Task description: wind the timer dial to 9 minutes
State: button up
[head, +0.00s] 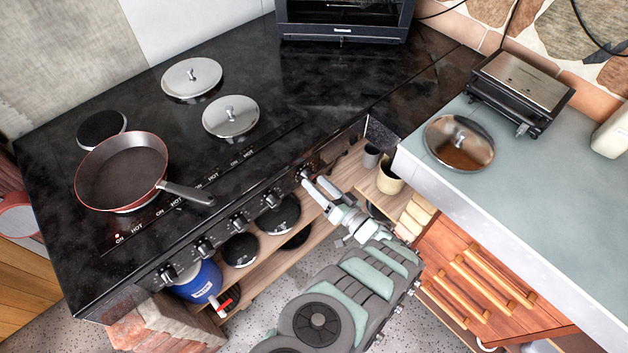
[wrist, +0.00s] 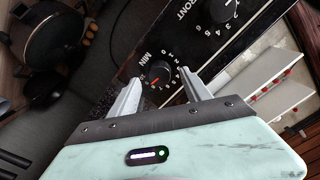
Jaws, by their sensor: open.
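The timer dial (wrist: 158,72) is a small black knob with a red mark, on the black stove front beside the printed word "MIN" and a ring of white numbers. The red mark lies near the lower left of the dial; the exact minute is too small to read. In the head view the dial (head: 303,175) sits at the right end of the row of knobs, partly hidden by my fingers. My gripper (wrist: 159,81) is open, with one fingertip on each side of the dial's near part. I cannot tell whether they touch it. In the head view my gripper (head: 317,187) reaches the panel.
Another knob (wrist: 222,8), labelled "FRONT", is close by on the panel. Several more knobs (head: 240,222) line the stove front. A red-rimmed pan (head: 122,172) and two lids stand on the cooktop (head: 300,90). A grey-green counter (head: 540,200) adjoins at the right.

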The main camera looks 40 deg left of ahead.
jog(key=d, duration=0.9)
jog(key=shift+s, duration=0.35)
jog(key=shift+f, duration=0.1)
